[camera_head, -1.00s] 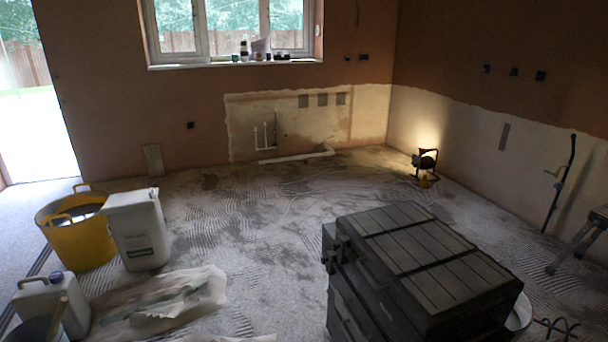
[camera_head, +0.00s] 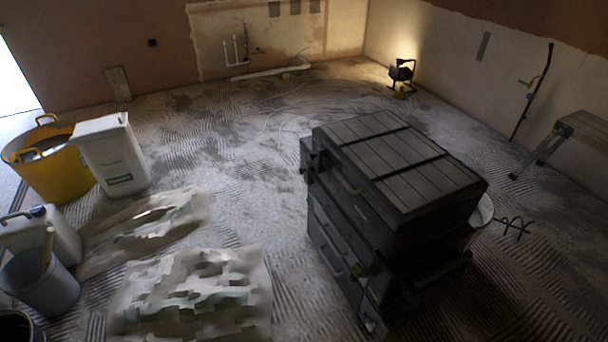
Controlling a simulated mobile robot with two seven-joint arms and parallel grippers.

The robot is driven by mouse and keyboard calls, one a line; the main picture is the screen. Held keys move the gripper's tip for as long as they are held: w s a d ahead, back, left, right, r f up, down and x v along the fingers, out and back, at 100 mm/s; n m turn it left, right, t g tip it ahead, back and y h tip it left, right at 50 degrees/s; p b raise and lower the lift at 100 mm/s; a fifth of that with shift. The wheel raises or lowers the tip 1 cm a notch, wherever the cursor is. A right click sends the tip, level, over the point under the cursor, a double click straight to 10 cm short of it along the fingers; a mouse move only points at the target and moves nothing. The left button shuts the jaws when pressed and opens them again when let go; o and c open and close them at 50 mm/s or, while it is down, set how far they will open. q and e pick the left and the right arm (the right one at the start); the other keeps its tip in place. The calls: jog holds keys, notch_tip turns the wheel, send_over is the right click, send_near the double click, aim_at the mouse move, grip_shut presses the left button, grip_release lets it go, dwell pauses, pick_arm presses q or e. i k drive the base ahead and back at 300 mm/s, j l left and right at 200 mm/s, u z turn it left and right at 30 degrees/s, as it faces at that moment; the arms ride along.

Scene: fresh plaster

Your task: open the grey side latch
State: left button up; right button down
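A large dark tool chest (camera_head: 393,170) with a ribbed lid stands on the floor right of centre in the head view. Its drawer front faces left and toward me, with handles (camera_head: 331,262) showing along it. Small fittings stick out at its upper left corner (camera_head: 312,158). The chest is in shadow, and I cannot pick out a grey side latch for certain. Neither of my grippers is in view.
A yellow tub (camera_head: 48,170), a white bin (camera_head: 112,158), a white jerrycan (camera_head: 42,236) and a grey bucket (camera_head: 40,285) stand at left. A work lamp (camera_head: 401,76) stands at the back. A trestle (camera_head: 560,140) is at right. Mid-floor is clear.

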aim_at(308, 165)
jog(key=i+j+z, duration=0.1)
jog(key=i+j, duration=0.2)
jog(key=i+j+z, duration=0.15)
jog(key=i+j, duration=0.2)
jog(key=i+j+z, duration=0.1)
jog(key=i+j, duration=0.2)
jog(key=i+j+z, duration=0.1)
jog(key=i+j, duration=0.2)
jog(key=j, duration=0.2)
jog(key=i+j+z, duration=0.1)
jog(key=i+j, duration=0.2)
jog(key=j, duration=0.15)
jog(key=i+j+z, duration=0.15)
jog(key=j, duration=0.3)
jog(key=i, duration=0.1)
